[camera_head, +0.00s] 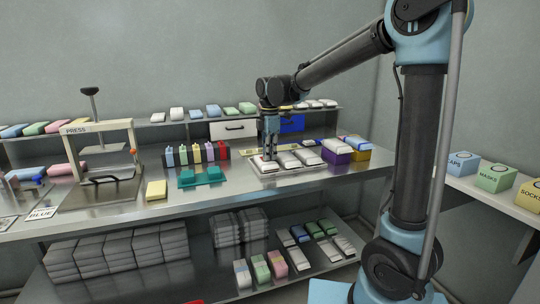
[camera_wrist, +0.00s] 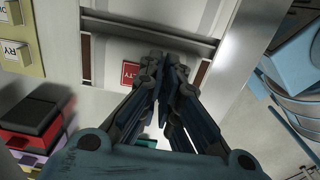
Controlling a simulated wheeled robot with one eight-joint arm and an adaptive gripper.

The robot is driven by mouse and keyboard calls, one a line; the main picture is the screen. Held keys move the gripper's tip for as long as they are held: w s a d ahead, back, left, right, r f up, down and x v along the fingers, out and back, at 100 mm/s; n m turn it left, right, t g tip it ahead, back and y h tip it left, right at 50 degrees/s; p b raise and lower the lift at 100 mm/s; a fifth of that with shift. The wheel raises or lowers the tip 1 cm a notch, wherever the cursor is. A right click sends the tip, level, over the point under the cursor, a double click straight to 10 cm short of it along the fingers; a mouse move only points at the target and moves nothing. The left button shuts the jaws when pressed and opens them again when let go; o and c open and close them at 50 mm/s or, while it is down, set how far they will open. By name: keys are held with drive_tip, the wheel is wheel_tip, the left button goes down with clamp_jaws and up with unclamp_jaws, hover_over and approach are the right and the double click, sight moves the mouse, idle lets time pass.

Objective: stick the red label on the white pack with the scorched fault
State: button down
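My gripper (camera_head: 270,157) points down over a row of white packs on the bench; the leftmost white pack (camera_head: 258,165) is under it. In the wrist view my gripper's fingertips (camera_wrist: 162,62) are together, with nothing clearly seen between them. A red label (camera_wrist: 131,73) with white letters, partly legible as "LTY", lies flat on a white surface just left of the fingertips.
More white packs (camera_head: 289,160) lie close on the right, then purple (camera_head: 336,158) and yellow boxes. A teal stand (camera_head: 201,177) and a row of coloured holders (camera_head: 197,154) stand to the left. A press (camera_head: 98,150) is further left. A shelf with packs runs behind.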

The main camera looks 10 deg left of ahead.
drive_tip(key=c, duration=1.7)
unclamp_jaws()
wheel_tip(320, 180, up, 12)
drive_tip(key=shift+f, duration=0.1)
drive_tip(key=s+d+f+m, duration=0.2)
drive_tip(key=d+m, duration=0.2)
drive_tip(key=d, duration=0.4)
drive_tip(key=s+d+f+m+t, duration=0.1)
drive_tip(key=s+d+f+m, duration=0.15)
drive_tip(key=d, duration=0.55)
drive_tip(key=s+d+f+m, duration=0.2)
drive_tip(key=d+m, duration=0.2)
drive_tip(key=d, duration=0.4)
drive_tip(key=s+d+f+m, duration=0.4)
drive_tip(key=s+f, duration=0.1)
drive_tip(key=f, duration=0.1)
drive_tip(key=s+d+f+m, duration=0.5)
drive_tip(key=f, duration=0.1)
drive_tip(key=s+d+f+m+t, duration=0.1)
drive_tip(key=s+d+f+m, duration=0.3)
drive_tip(key=s+d+f, duration=0.1)
drive_tip(key=shift+s+d+f+m, duration=0.25)
drive_tip(key=shift+s+f, duration=0.2)
drive_tip(key=shift+f, duration=0.05)
